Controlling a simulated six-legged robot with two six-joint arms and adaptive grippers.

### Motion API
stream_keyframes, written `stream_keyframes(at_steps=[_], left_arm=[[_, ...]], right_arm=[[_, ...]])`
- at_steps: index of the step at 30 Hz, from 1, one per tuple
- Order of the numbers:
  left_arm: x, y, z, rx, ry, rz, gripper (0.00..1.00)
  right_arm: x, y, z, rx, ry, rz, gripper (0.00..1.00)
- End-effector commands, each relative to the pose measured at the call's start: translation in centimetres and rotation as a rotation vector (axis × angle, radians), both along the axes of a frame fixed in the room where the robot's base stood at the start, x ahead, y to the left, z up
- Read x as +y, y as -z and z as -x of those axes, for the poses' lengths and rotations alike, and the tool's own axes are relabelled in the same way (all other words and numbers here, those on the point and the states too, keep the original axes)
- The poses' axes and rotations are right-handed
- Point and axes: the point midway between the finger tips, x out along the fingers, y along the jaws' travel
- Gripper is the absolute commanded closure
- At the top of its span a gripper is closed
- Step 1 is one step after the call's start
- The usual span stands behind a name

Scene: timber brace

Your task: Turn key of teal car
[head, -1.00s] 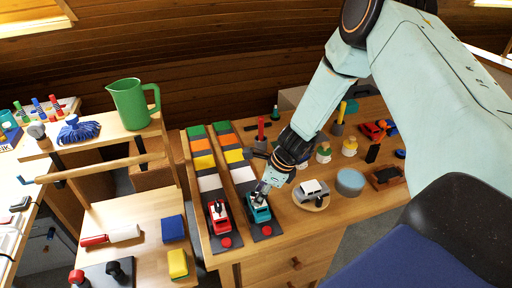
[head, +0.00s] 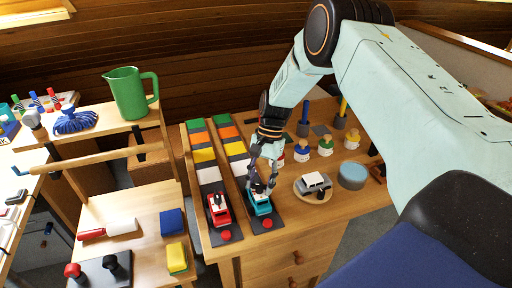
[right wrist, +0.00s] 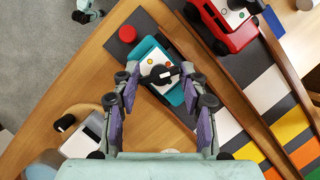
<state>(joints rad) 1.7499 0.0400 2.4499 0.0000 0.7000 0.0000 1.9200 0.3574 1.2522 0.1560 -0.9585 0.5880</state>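The teal car (head: 260,205) stands near the front end of the right-hand dark track (head: 266,224). It also shows in the right wrist view (right wrist: 174,93), with a white top and a black key (right wrist: 160,74) on it. My right gripper (head: 262,186) is directly over the car, pointing down. In the right wrist view, its two fingers (right wrist: 160,70) are apart, one on each side of the key's black bar. Small gaps seem to show, and I cannot tell whether the fingertips touch it. My left gripper is in neither view.
A red car (head: 219,210) stands close by on the left-hand track. A grey-and-white car (head: 313,183) on a round wooden plate and a light-blue round tin (head: 352,175) are to the right. Red buttons (head: 267,224) sit at the tracks' front ends.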

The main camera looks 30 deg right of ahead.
Motion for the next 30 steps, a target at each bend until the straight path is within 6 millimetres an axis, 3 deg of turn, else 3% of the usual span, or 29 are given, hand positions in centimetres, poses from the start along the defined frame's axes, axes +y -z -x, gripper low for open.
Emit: stream_keyframes(at_steps=[4, 18, 21, 30], left_arm=[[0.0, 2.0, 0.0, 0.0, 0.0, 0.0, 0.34], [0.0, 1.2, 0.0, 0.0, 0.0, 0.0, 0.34], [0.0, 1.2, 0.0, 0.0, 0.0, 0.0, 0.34], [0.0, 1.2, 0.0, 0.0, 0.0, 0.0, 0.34]], right_arm=[[0.1, 0.4, -0.2, -0.001, -0.165, 0.001, 0.57], [-2.3, -7.6, -2.2, -0.004, -0.166, -0.001, 0.57], [-2.4, -8.0, -1.8, -0.005, -0.28, -0.028, 0.57], [-2.3, -10.9, -3.6, -0.014, -0.603, -0.031, 0.57]])
